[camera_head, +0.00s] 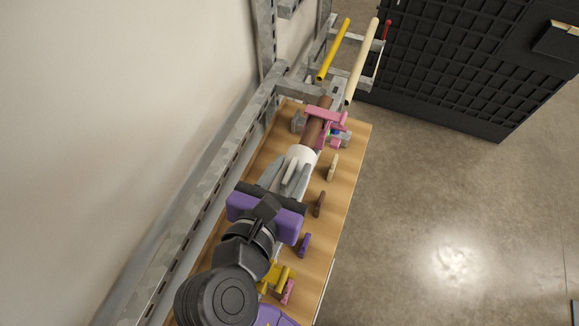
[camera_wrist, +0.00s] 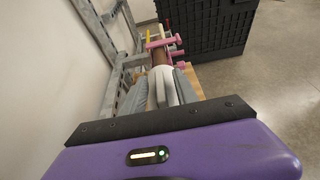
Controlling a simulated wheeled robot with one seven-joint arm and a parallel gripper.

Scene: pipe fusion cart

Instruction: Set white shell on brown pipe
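The white shell (camera_head: 302,153) is between the grey fingers of my gripper (camera_head: 294,166), which look closed on its sides. It also shows between the fingers in the wrist view (camera_wrist: 163,84). The brown pipe (camera_head: 316,122) lies just beyond the shell, roughly in line with it, held at a pink clamp (camera_head: 327,116). The shell's far end meets or overlaps the pipe's near end in the picture. I cannot tell whether they touch. The shell's underside and part of its sides are hidden by the fingers.
The wooden cart top (camera_head: 345,160) carries beige (camera_head: 332,167), brown (camera_head: 319,204) and purple (camera_head: 304,245) pieces along its right side. A grey metal frame (camera_head: 205,200) runs along the left by the wall. Yellow (camera_head: 333,50) and cream (camera_head: 362,60) pipes rest on the far rack. Open floor lies right.

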